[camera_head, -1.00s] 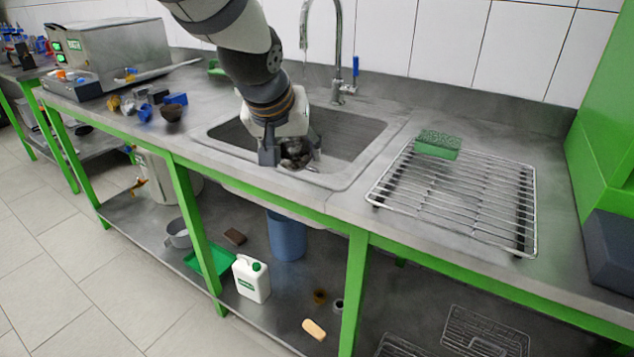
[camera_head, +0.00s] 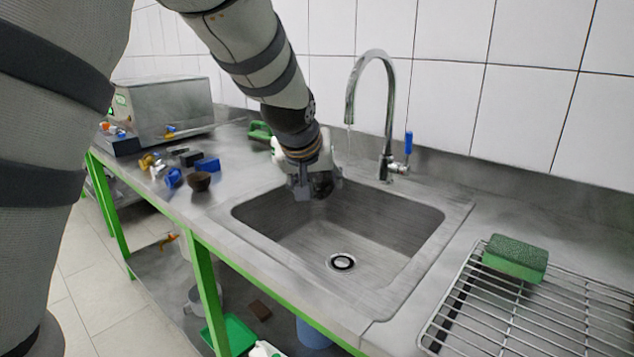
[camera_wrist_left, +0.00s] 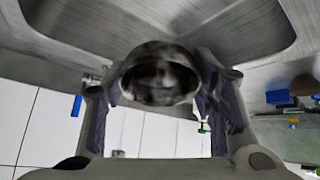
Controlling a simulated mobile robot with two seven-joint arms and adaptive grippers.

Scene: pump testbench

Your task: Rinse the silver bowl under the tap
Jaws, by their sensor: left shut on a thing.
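My left gripper (camera_head: 312,190) is over the back left part of the sink (camera_head: 290,221), shut on the silver bowl (camera_head: 323,184). The bowl looks small and dark in the head view, partly hidden by the gripper. In the left wrist view the bowl (camera_wrist_left: 158,78) sits between the two fingers (camera_wrist_left: 158,95), its round rim showing and its inside blurred. The tap (camera_head: 390,105) arches at the back of the sink, with a blue-topped lever (camera_head: 408,145). A thin faint streak hangs below its spout, right of the bowl and apart from it. My right gripper is out of view.
A wire rack (camera_head: 530,310) with a green sponge (camera_head: 515,258) stands right of the sink. Blue parts (camera_head: 207,164) and a brown bowl (camera_head: 199,181) lie left of it. A metal box (camera_head: 170,105) stands farther left. The sink floor is clear around the drain (camera_head: 341,263).

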